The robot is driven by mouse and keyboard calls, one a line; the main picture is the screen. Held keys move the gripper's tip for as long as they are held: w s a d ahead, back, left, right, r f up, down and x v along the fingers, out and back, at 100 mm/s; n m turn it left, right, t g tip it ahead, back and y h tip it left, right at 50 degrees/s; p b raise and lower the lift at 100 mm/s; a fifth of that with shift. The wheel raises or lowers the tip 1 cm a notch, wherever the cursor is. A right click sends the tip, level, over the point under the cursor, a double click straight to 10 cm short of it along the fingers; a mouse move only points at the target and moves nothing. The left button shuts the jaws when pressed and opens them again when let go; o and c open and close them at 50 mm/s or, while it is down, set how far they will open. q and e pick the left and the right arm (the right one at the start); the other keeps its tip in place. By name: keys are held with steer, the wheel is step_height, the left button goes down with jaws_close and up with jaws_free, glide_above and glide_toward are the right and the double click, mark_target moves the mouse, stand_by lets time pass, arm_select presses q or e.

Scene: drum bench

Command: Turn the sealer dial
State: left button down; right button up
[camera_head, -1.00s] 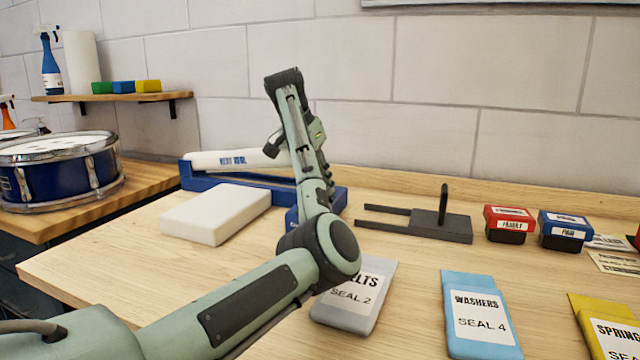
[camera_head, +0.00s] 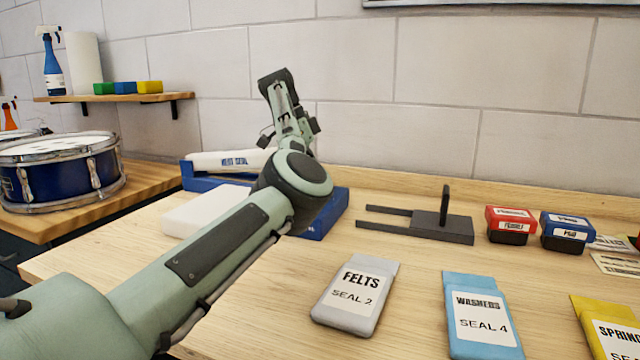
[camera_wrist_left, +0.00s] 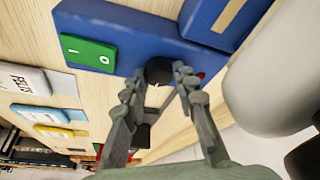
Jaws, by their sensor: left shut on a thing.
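The heat sealer stands at the back left of the bench, with a blue base (camera_head: 336,212) and a white top bar (camera_head: 215,161). In the left wrist view its blue housing (camera_wrist_left: 135,30) carries a green switch (camera_wrist_left: 88,52), a black dial (camera_wrist_left: 159,70) and a small red part. My left gripper (camera_wrist_left: 160,80) has its fingers on either side of the dial and is shut on it. In the head view my left arm covers the dial, and the gripper's fingertips are hidden. My right gripper is in neither view.
A dark forked stand (camera_head: 430,225), a red box (camera_head: 509,222) and a blue box (camera_head: 565,230) stand to the right. Felts (camera_head: 356,295), washers (camera_head: 480,315) and springs (camera_head: 607,325) packets lie in front.

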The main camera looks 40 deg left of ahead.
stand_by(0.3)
arm_select(q)
steer(key=c, duration=1.2)
jaws_free()
